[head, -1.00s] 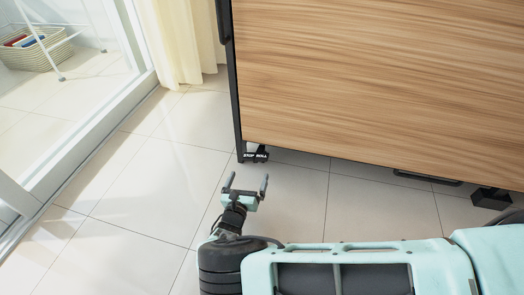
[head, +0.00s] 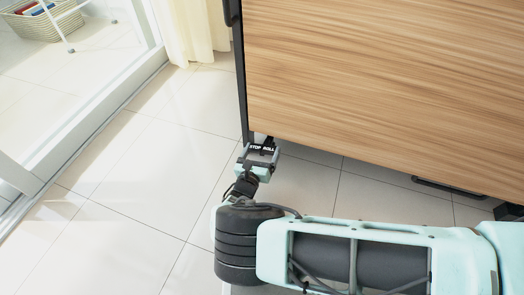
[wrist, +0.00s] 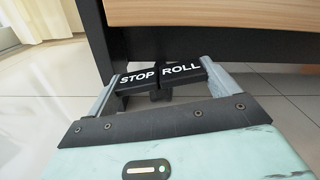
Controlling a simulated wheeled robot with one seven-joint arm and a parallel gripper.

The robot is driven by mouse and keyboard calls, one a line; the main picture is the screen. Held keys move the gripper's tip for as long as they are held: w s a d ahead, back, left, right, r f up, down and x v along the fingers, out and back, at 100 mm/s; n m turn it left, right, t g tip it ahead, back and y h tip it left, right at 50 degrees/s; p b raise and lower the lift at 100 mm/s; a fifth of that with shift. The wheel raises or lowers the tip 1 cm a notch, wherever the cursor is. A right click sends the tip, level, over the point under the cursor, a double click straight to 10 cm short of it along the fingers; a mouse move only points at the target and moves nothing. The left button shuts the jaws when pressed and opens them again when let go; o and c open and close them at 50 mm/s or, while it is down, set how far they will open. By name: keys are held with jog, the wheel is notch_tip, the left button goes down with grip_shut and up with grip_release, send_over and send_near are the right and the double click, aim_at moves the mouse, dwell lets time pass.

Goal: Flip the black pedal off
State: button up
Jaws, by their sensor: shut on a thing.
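The black pedal (head: 262,148) is a small bar with white lettering, STOP on its left half and ROLL on its right. It sits low at the left foot of the wood-panelled unit (head: 370,80). My gripper (head: 260,154) is at the pedal, just above the floor, with one finger at each end of the bar. In the wrist view the pedal (wrist: 160,75) spans crosswise between the two grey fingers, and my gripper is shut on it. A dark stem shows under the bar; the caster behind it is mostly hidden.
The unit's dark frame post (wrist: 92,38) stands just left of the pedal. Another dark foot (head: 508,211) is at the far right. A curtain (head: 200,30), a glass door and a basket (head: 45,22) are at the upper left. The tiled floor on the left is clear.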

jog(key=m+p, duration=0.1)
jog(key=m, duration=0.1)
jog(key=shift+d+r+m, duration=0.1)
jog(key=shift+m, duration=0.3)
jog(key=shift+o, duration=0.2)
jog(key=shift+s+m+p, duration=0.1)
jog(key=shift+m+p, duration=0.4)
jog(key=shift+m, duration=0.8)
jog(key=o, duration=0.8)
jog(key=shift+c, duration=0.2)
jog(key=shift+s, duration=0.1)
